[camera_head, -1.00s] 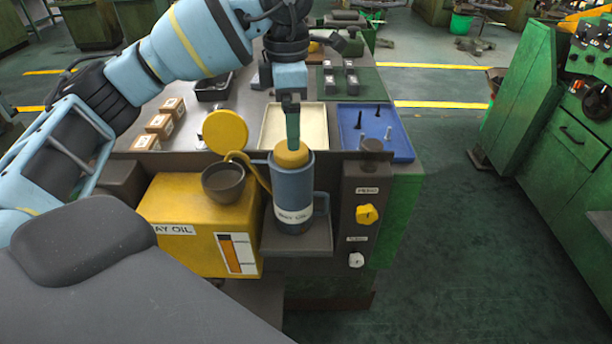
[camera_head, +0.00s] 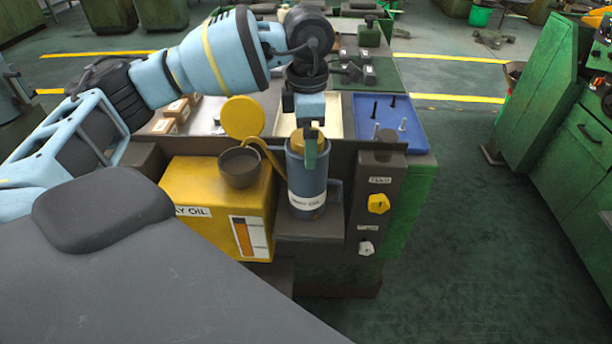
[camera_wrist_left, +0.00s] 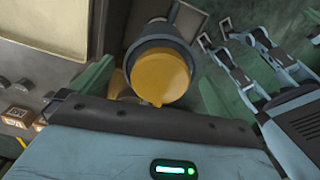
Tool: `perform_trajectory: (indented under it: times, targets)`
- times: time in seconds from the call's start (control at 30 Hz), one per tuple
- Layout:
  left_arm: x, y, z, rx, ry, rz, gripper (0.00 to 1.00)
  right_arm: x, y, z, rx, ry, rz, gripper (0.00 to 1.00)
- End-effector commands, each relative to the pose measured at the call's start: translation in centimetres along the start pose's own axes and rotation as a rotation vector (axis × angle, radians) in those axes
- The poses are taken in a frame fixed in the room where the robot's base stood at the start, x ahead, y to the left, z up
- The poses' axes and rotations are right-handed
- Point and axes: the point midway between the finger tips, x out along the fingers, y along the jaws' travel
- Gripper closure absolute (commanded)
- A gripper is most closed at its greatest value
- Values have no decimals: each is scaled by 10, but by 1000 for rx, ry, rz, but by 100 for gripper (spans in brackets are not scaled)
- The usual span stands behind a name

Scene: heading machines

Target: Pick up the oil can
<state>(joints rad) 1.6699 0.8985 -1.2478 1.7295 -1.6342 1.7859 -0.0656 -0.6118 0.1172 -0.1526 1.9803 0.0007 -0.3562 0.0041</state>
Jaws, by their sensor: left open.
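The oil can (camera_head: 307,181) is a blue-grey can with a yellow lid, a white label and a side handle. It stands upright on a small dark shelf (camera_head: 309,228) at the front of the machine. My left gripper (camera_head: 310,152) is over the can's top, pointing down, with a green finger in front of the lid. In the left wrist view, the can's yellow lid (camera_wrist_left: 160,77) lies between the open green fingers of my left gripper (camera_wrist_left: 152,84). I cannot tell whether either finger touches the can.
A yellow oil tank (camera_head: 195,188) with a dark filler cup (camera_head: 239,168) and open yellow cap (camera_head: 243,117) stands left of the can. A dark panel with a yellow knob (camera_head: 378,204) is close on the right. A blue tray (camera_head: 411,143) lies behind. Green floor is free at right.

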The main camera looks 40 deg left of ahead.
Motion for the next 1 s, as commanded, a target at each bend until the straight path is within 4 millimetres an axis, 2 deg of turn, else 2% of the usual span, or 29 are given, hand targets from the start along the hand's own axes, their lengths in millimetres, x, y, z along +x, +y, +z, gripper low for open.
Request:
perform_trajectory:
  times: [0.1,0.33,0.9,1.0]
  targets:
    - [7,0,0,0,1,-1,0,0,0,-1,1,1,0,100]
    - [8,0,0,0,1,-1,1,0,0,0,3,1,0,100]
    - [7,0,0,0,0,-1,76,0,0,1,3,-2,1,100]
    - [6,0,0,0,-2,1,78,0,0,1,3,-2,1,100]
